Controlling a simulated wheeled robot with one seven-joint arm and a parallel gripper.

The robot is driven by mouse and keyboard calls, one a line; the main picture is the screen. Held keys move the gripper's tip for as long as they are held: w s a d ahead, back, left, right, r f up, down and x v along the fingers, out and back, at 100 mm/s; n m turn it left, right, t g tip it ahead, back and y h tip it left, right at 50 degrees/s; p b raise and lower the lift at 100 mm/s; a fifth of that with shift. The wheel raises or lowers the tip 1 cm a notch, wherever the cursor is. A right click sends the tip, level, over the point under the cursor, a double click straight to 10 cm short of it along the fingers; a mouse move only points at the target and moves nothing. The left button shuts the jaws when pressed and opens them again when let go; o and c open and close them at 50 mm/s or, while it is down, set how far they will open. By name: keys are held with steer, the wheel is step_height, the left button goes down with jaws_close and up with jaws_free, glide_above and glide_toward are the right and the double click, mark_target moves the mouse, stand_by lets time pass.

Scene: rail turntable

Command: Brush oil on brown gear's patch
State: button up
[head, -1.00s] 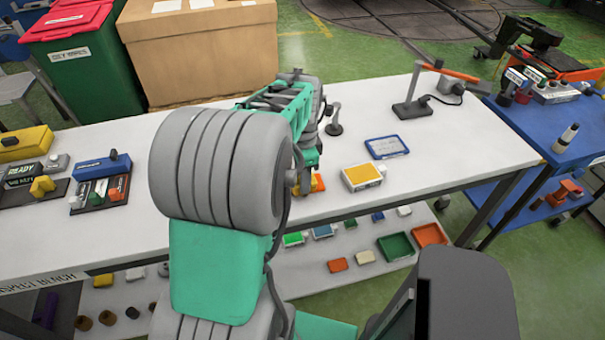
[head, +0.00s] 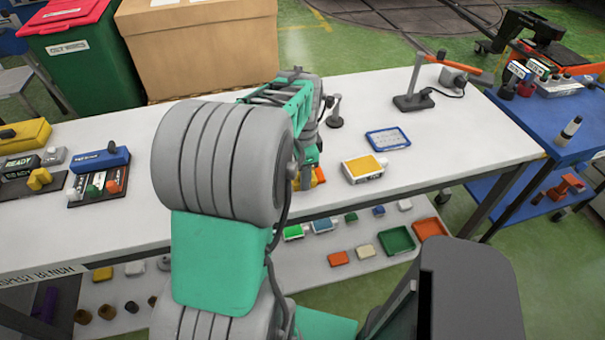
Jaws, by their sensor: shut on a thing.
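My gripper (head: 306,181) is low over the middle of the bench (head: 240,238), mostly hidden behind my own arm. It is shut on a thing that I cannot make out. A small orange and yellow piece (head: 319,176) shows right beside it; I cannot tell whether they touch. No brush and no brown gear with a patch can be clearly picked out; the arm covers part of the bench. A white box with a yellow top (head: 364,168) lies to the right of my gripper.
A blue-framed tray (head: 388,138) and a lamp-like stand (head: 413,102) are on the right. A blue block on a dark board (head: 100,160) and a yellow case (head: 24,137) are on the left. A lower shelf holds small parts and trays. A blue cart (head: 560,140) stands right.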

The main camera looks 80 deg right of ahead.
steer(key=shift+f, duration=0.5)
steer(key=shift+d, duration=0.1)
steer(key=shift+w+d, duration=0.2)
steer(key=shift+d, duration=0.1)
stand_by(0.5)
steer(key=shift+s+a, duration=0.2)
steer(key=shift+a, duration=0.2)
steer(key=shift+d, duration=0.15)
steer(key=shift+w+d, duration=0.2)
steer(key=shift+d, duration=0.05)
steer(key=shift+a, duration=0.1)
stand_by(0.4)
